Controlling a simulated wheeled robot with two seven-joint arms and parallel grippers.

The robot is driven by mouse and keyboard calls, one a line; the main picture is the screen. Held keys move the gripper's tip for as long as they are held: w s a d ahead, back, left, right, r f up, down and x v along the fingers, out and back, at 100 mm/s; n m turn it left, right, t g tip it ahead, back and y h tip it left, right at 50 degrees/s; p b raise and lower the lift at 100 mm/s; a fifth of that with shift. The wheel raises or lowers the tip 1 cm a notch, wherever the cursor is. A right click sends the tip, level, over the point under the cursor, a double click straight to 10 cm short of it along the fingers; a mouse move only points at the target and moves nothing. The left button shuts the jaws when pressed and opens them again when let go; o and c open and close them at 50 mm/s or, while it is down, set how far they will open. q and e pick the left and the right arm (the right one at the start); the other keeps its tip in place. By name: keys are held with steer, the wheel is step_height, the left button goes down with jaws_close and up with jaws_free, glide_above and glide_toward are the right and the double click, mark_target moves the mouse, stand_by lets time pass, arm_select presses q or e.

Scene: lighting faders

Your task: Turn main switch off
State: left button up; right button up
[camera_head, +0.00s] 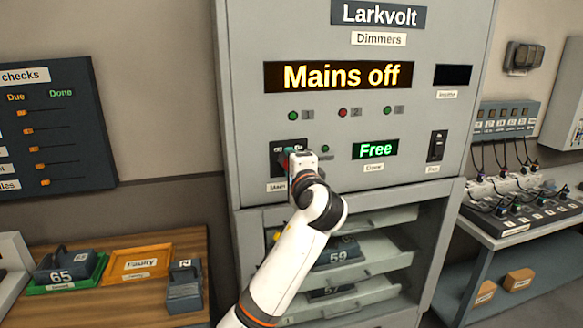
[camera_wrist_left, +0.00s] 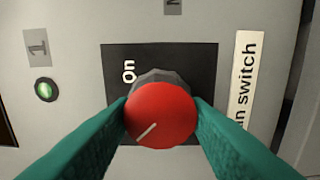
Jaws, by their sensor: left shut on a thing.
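The main switch is a red round knob (camera_wrist_left: 160,115) on a dark plate (camera_wrist_left: 200,65). In the left wrist view its white mark points to the lower left, and the "On" label is up and left of the knob. My left gripper (camera_wrist_left: 160,122) is shut on the knob, its teal fingers on either side. In the head view my left gripper (camera_head: 291,155) is at the dark switch plate (camera_head: 276,162) and largely hides the knob. The cabinet's display (camera_head: 340,77) reads "Mains off". My right gripper is not in view.
The grey dimmer cabinet (camera_head: 235,120) has a "Free" display (camera_head: 375,149) and open shelves with trays (camera_head: 350,265) below. A wooden bench (camera_head: 190,240) with labelled trays stands left. A cable-covered mixing desk (camera_head: 520,205) stands right.

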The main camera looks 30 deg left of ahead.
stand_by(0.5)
arm_select(q)
steer(key=o, duration=1)
steer(key=shift+c, duration=0.2)
steer(key=shift+s+d, duration=0.1)
steer(key=b+v, duration=0.2)
steer(key=v, duration=0.9)
steer(key=shift+s+d+b, duration=0.3)
steer(key=shift+b, duration=0.1)
steer(key=shift+f, duration=0.1)
